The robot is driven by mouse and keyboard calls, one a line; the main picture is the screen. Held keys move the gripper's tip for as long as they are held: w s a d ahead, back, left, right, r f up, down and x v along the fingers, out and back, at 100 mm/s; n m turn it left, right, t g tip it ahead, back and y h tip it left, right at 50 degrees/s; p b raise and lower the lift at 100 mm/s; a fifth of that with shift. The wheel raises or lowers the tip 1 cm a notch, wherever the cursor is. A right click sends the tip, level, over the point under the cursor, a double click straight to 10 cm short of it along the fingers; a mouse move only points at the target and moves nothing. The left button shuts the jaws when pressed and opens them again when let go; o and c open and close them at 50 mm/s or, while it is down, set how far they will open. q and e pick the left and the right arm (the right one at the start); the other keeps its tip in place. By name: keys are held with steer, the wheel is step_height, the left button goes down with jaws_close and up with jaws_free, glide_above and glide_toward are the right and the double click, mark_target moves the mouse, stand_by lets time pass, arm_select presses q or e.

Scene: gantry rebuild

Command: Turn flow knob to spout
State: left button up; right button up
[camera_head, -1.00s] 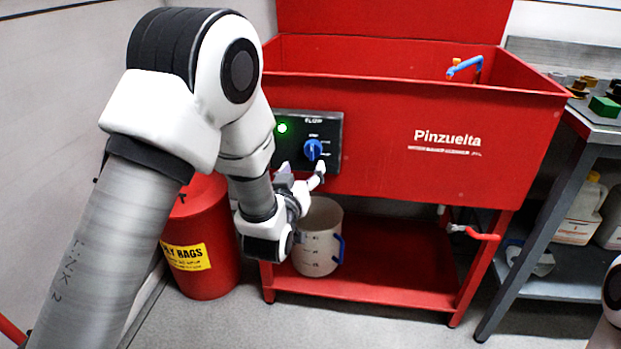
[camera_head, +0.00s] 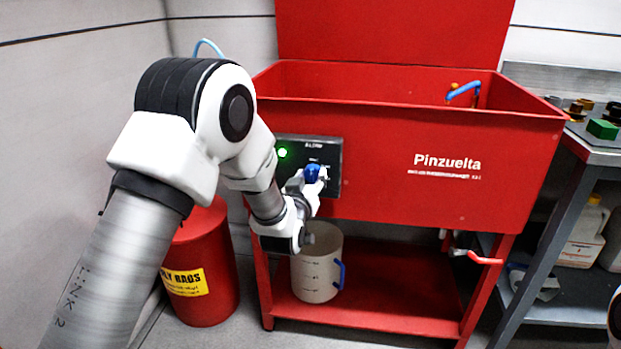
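The blue flow knob (camera_head: 312,172) sits on a black control panel (camera_head: 331,148) with a lit green light (camera_head: 282,153), on the front of the red parts washer (camera_head: 390,140). My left gripper (camera_head: 307,180) is at the knob, its fingers reaching up around the knob's lower part. The fingers are small in the view, and I cannot tell whether they are shut on it. The spout (camera_head: 464,89), a blue bent tube, rises inside the basin at the back right. My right gripper is not in view; only a bit of my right arm shows at the right edge.
A pale measuring bucket (camera_head: 317,268) with a blue handle stands on the washer's lower shelf (camera_head: 400,310). A red rag bin (camera_head: 204,270) stands left. A grey bench (camera_head: 590,140) with small parts stands right. A red-handled valve (camera_head: 484,258) hangs under the basin.

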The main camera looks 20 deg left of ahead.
arm_select(q)
steer(key=shift+m, duration=0.3)
steer(key=shift+r+m+p, duration=0.2)
steer(key=shift+m+p, duration=0.6)
steer(key=shift+p, duration=0.1)
steer(key=m+p, duration=0.2)
steer(key=m, duration=0.1)
steer(key=m+p, duration=0.2)
steer(key=m, duration=0.1)
steer(key=shift+m+g, duration=0.3)
steer(key=shift+d+m+p, duration=0.1)
steer(key=shift+m+p, duration=0.7)
steer(key=shift+m, duration=0.4)
steer(key=o, duration=1.1)
steer(key=shift+w, duration=0.1)
steer(key=shift+o, duration=0.2)
steer(key=shift+f, duration=0.1)
